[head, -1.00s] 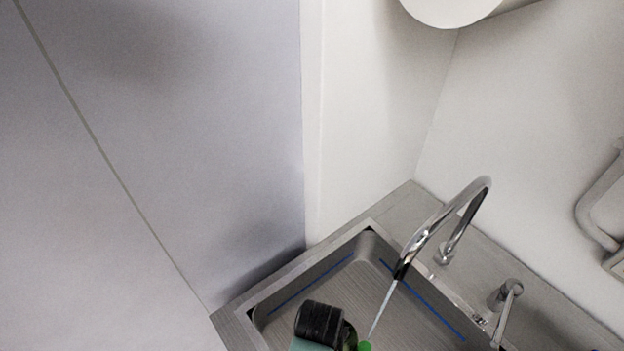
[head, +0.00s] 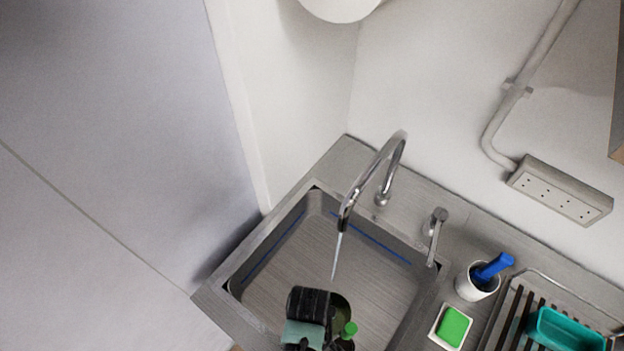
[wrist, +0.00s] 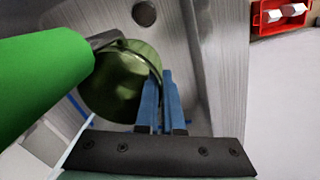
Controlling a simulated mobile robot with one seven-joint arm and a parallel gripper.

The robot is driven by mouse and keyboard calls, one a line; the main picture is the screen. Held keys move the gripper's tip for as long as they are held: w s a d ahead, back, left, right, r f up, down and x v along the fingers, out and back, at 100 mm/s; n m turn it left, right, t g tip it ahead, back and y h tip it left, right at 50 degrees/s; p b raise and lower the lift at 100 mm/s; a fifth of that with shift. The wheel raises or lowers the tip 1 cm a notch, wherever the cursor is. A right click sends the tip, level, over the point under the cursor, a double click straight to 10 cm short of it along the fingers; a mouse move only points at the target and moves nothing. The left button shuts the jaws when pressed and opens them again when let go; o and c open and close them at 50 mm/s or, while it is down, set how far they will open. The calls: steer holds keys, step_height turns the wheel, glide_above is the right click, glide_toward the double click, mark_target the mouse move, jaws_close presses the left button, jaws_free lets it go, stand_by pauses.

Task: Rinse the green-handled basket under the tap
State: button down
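The green-handled basket (head: 341,306) is in the sink (head: 300,250), at its near side. Its olive-green bowl (wrist: 120,85) and large bright green handle (wrist: 45,80) show in the wrist view. My gripper (wrist: 163,78) has its two blue fingers close together at the basket's rim and seems shut on it. In the head view the black gripper body covers part of the basket and the fingertips are hidden. The tap (head: 372,180) is running. A thin stream (head: 336,258) falls just beyond my gripper; whether it meets the basket cannot be told.
The tap lever (head: 436,225) stands right of the spout. Further right are a white cup with a blue-handled tool (head: 478,280), a green sponge on a white dish (head: 453,326) and a rack with a teal tub (head: 565,333). Walls close in left and behind.

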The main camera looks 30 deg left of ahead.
steer(key=w+a+f+b, duration=0.2)
steer(key=w+a+b, duration=0.1)
steer(key=w+b, duration=0.5)
steer(key=shift+w+f, duration=0.15)
steer(key=shift+w, duration=1.6)
steer(key=shift+a, duration=0.1)
steer(key=shift+w+d, duration=0.15)
steer(key=shift+d, duration=0.45)
steer(key=shift+a, duration=0.15)
steer(key=shift+a+p, duration=0.35)
steer(key=shift+a, duration=0.1)
steer(key=shift+d, duration=0.2)
steer(key=shift+d, duration=0.4)
